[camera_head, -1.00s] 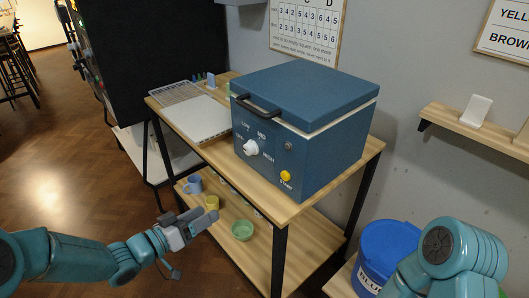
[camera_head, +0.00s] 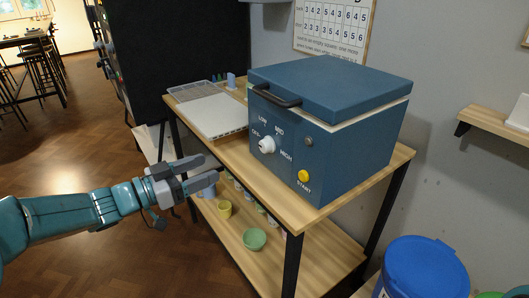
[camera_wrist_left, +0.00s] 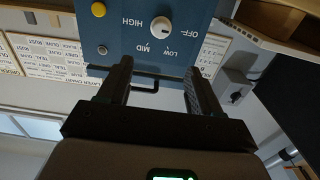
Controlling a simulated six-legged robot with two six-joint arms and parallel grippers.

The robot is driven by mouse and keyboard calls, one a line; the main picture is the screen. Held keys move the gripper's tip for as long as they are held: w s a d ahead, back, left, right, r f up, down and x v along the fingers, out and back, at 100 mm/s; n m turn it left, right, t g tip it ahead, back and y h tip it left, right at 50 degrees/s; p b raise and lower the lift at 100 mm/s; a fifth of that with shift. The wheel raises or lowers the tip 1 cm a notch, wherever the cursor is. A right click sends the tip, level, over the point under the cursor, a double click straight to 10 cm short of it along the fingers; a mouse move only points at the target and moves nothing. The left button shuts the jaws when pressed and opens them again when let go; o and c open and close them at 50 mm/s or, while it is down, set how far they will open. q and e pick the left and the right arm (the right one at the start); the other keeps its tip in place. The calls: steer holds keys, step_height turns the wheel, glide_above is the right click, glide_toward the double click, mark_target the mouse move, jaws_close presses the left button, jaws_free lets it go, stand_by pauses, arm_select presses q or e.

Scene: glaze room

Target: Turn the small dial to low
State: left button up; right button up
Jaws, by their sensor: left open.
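The small dial (camera_head: 267,145) is a white knob on the front of a blue kiln-like box (camera_head: 345,150). The labels OFF, LOW, MID and HIGH are set around it. I cannot tell surely which label it points at. The dial also shows upside down near the top of the left wrist view (camera_wrist_left: 160,28), beyond the fingers. My left gripper (camera_head: 212,171) is open and empty, left of and lower than the dial, apart from it. In the left wrist view the open fingers (camera_wrist_left: 158,72) stand below the dial. My right gripper is not in view.
A yellow START button (camera_head: 304,176) and a grey round part (camera_head: 309,141) sit right of the dial. The box has a dark lid handle (camera_head: 272,96). A wooden table (camera_head: 232,150) bears it. A lower shelf holds a green bowl (camera_head: 254,239) and cups. A blue bucket (camera_head: 425,268) stands right.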

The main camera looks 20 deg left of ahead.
mark_target(262, 146)
arm_select(q)
steer(key=x, duration=1.6)
steer(key=shift+w+b, duration=0.1)
steer(key=shift+b, duration=0.3)
steer(key=c, duration=0.9)
